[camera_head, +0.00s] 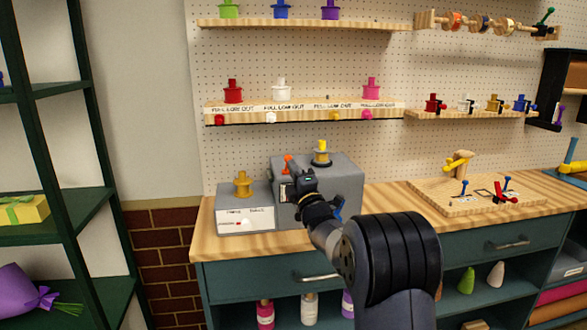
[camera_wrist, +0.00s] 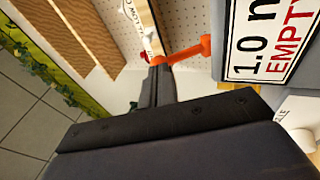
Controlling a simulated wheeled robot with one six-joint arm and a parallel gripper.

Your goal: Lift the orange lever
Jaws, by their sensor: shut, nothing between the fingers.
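The orange lever (camera_wrist: 187,52) sticks out sideways beside a white label reading "1.0" and "EMPTY" in the wrist view. It also shows as a small orange piece (camera_head: 287,162) at the grey box (camera_head: 345,185) on the bench in the head view. My gripper (camera_wrist: 159,64) is shut and empty. Its fingertips overlap the lever's free end in the wrist view; I cannot tell whether they touch. In the head view my wrist hides part of the box front and the lower lever.
A lower grey box (camera_head: 247,205) with a yellow spool-like piece stands left of the taller box. A yellow knob piece (camera_head: 321,150) tops the taller box. A labelled shelf (camera_head: 300,112) hangs behind. A wooden board (camera_head: 475,200) with small levers lies right on the bench (camera_head: 390,198).

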